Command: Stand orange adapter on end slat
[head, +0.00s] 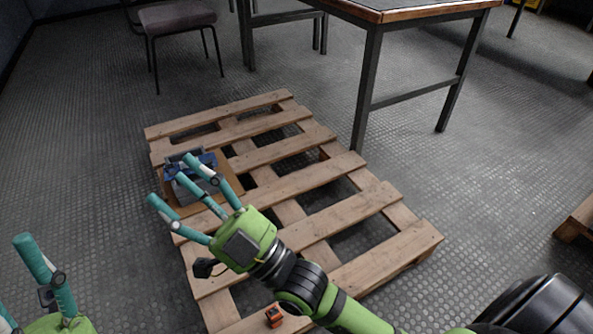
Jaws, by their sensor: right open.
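The small orange adapter (274,316) is on the near end slat of the wooden pallet (415,240), close to the bottom edge of the head view. It is too small to tell whether it stands or lies. My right gripper (172,180) is open, with its teal fingers spread. It is well beyond the adapter, up and left of it, and its fingers overlap a grey-blue item on the pallet in the picture. My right forearm passes just right of the adapter. My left gripper (45,280) shows only partly at the lower left corner, away from the pallet.
A grey-blue boxy item (188,188) sits on a brown board at the pallet's left side, partly hidden by my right fingers. A table (400,10) stands behind right and a chair (177,18) behind left. Gaps separate the slats. Floor left of the pallet is clear.

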